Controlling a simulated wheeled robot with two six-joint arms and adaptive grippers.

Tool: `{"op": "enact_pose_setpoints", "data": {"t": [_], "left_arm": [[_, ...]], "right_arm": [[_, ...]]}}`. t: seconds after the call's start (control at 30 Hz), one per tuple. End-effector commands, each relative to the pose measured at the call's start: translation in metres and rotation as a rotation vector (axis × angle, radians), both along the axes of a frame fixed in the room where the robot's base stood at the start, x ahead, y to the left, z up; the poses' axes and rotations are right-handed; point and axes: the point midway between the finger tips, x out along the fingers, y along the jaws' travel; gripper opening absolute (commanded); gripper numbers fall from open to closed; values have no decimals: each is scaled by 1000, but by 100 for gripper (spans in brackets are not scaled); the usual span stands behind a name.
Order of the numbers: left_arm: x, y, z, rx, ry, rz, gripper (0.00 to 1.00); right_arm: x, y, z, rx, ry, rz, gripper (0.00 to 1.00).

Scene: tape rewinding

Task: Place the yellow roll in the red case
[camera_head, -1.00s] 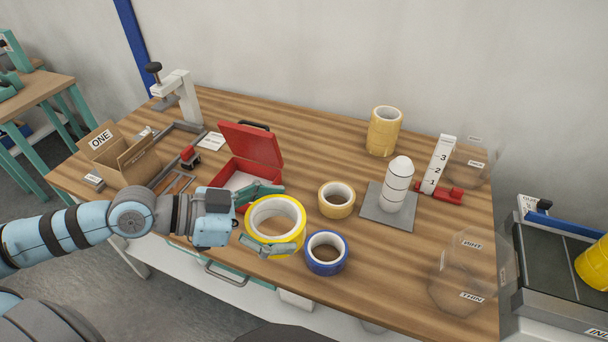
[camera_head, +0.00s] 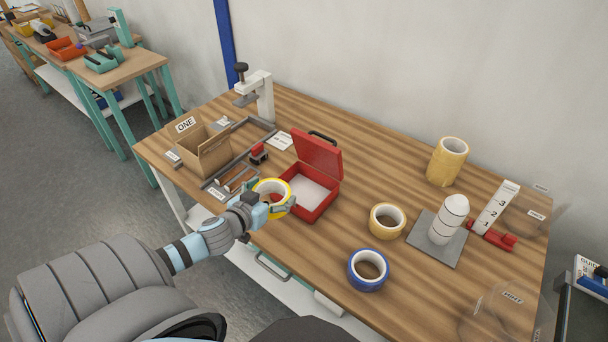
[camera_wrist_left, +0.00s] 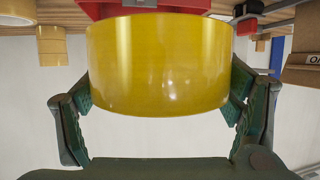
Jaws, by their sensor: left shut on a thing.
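The yellow roll (camera_head: 258,187) is held in my left gripper (camera_head: 273,203), just left of the red case in the head view. In the left wrist view the yellow roll (camera_wrist_left: 158,65) fills the middle, with a finger of the left gripper (camera_wrist_left: 158,100) pressed on each side. The red case (camera_head: 318,203) stands open on the table, its lid raised at the back and its pale inside bare. In the wrist view part of the red case (camera_wrist_left: 190,6) shows at the top edge. My right gripper does not show.
A blue roll (camera_head: 369,270) and a tan roll (camera_head: 387,221) lie right of the case. A cardboard box (camera_head: 208,152) and a grey tray (camera_head: 216,192) stand to the left. A white capsule-shaped stack (camera_head: 449,220) and a tall tan roll (camera_head: 446,163) are farther right.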

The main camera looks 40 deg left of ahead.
Motion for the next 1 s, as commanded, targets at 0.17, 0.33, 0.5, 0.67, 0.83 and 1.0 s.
{"op": "enact_pose_setpoints", "data": {"t": [0.17, 0.33, 0.5, 0.67, 0.83, 1.0], "left_arm": [[67, 1, -3, -7, -8, 4, 52], [113, 1, -2, -4, -5, 1, 52], [134, 1, -12, -2, 2, -1, 52], [134, 1, -30, 0, -1, -2, 52], [133, 1, -60, -1, 1, -1, 52], [142, 2, -73, 2, -2, -2, 52]], "right_arm": [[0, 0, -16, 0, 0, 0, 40], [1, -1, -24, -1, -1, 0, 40], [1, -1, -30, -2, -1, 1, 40], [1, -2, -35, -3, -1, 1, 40], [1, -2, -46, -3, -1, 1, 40], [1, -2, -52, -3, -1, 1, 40]]}}
